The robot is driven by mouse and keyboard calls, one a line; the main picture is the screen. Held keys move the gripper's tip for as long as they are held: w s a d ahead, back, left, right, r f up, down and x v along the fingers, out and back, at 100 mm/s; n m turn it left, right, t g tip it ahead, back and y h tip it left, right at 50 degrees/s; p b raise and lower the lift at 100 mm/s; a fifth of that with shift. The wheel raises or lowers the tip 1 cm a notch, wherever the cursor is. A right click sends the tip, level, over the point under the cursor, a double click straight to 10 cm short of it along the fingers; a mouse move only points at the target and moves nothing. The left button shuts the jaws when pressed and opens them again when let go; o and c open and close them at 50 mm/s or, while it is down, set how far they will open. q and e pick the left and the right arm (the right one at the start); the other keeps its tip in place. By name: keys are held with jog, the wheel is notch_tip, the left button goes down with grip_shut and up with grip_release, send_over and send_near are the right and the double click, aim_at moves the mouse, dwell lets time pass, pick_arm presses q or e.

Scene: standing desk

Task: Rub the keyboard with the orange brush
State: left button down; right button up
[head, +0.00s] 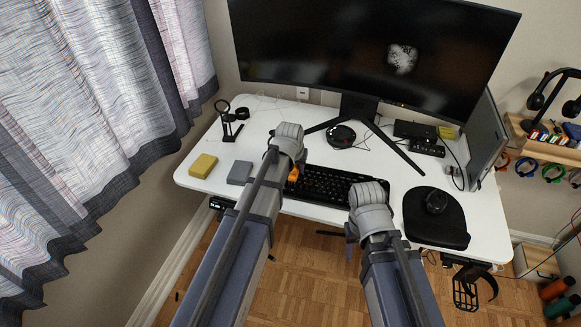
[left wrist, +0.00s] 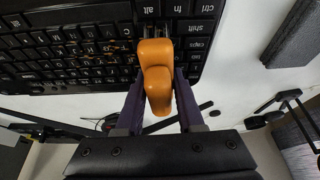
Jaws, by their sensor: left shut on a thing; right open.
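The black keyboard (head: 330,185) lies near the front of the white desk, partly hidden by my arms. Its keys fill the upper left of the left wrist view (left wrist: 70,55), with brownish-orange specks on several of them. My left gripper (left wrist: 158,95) is shut on the orange brush (left wrist: 157,75), over the keyboard's corner by the alt and fn keys. Bristles show beside the brush head at the keys; I cannot tell if they touch. In the head view only a bit of the brush (head: 293,174) shows. My right gripper (head: 350,240) is open and empty, low in front of the desk edge.
A yellow block (head: 203,166) and a grey block (head: 240,172) lie left of the keyboard, near a black magnifier stand (head: 231,125). A mouse (head: 436,202) rests on a black pad (head: 434,228) at right. The monitor (head: 370,45) stands behind.

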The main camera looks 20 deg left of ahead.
aim_at(310, 175)
pick_arm(q)
jog(key=shift+d, duration=0.7)
jog(key=shift+d, duration=0.1)
jog(key=shift+d, duration=3.35)
jog(key=shift+d, duration=0.1)
jog(key=shift+s+d, duration=0.1)
jog(key=shift+d, duration=1.5)
jog(key=shift+a, duration=1.75)
jog(key=shift+a, duration=1.75)
